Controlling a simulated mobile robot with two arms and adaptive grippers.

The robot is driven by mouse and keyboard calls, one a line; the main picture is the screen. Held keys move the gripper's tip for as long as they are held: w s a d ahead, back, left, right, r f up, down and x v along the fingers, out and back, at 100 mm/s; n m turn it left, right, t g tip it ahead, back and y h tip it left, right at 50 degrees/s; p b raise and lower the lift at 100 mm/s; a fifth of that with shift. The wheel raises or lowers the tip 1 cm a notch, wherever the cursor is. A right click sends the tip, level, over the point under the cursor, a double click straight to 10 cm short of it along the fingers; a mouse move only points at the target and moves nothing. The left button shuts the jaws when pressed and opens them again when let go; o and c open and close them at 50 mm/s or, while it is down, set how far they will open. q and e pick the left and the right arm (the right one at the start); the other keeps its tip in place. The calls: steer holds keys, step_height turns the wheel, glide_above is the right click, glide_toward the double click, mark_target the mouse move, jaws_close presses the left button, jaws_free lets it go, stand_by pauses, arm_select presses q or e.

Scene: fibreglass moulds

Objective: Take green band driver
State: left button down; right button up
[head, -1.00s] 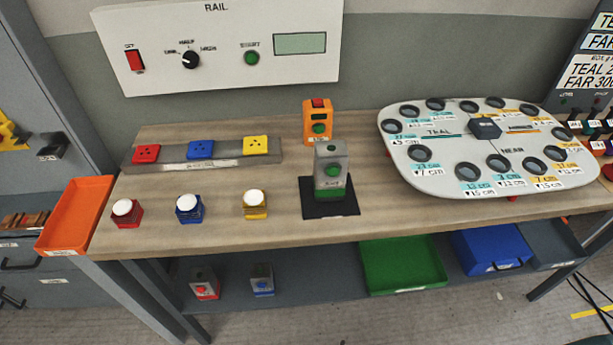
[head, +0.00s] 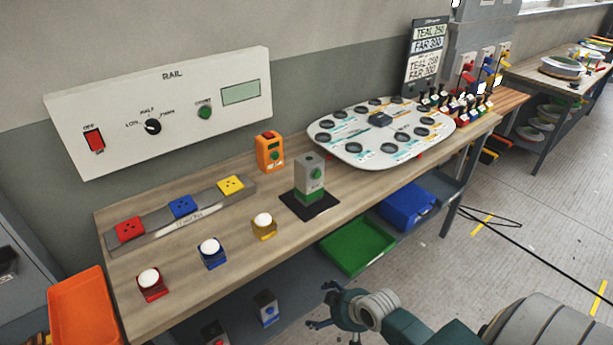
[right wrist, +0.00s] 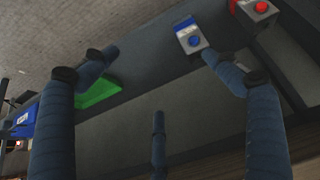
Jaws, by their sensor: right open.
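The green band driver (head: 311,178) is a grey upright block with a green band near its foot and a green button on its front. It stands on a black mat (head: 296,208) on the wooden bench. My right gripper (head: 322,306) is open and empty, in front of the bench and lower in the picture, well apart from the driver. Its spread fingers (right wrist: 158,85) show in the right wrist view, with the lower shelf beyond them; the green band driver is not in that view. My left gripper is not in view.
Grey drivers with blue (head: 265,308) and red (head: 215,336) bands stand on the lower shelf. White-topped red, blue and yellow blocks line the bench front. An orange device (head: 269,152) and a white board (head: 352,148) stand near the driver. Green (head: 357,247) and blue (head: 408,205) trays sit below.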

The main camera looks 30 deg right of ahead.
steer(key=w+r+n+t+y+p, duration=0.1)
steer(key=w+r, duration=0.1)
steer(key=r, duration=0.5)
steer(key=w+r+n+t, duration=0.1)
steer(key=w+r, duration=0.2)
steer(key=r, duration=0.5)
steer(key=m+t, duration=0.2)
steer(key=t, duration=0.3)
glide_toward(319, 180)
steer(key=w+f, duration=0.2)
steer(key=shift+h, duration=0.3)
steer(key=x, duration=0.2)
steer(key=r+p+x, duration=0.1)
steer(key=x, duration=0.2)
steer(key=shift+w+a, duration=0.1)
steer(key=shift+a, duration=0.1)
steer(key=shift+x, duration=3.1)
steer(key=shift+f, duration=0.1)
steer(key=shift+s, duration=0.2)
steer(key=shift+c, duration=0.5)
steer(key=c, duration=1.1)
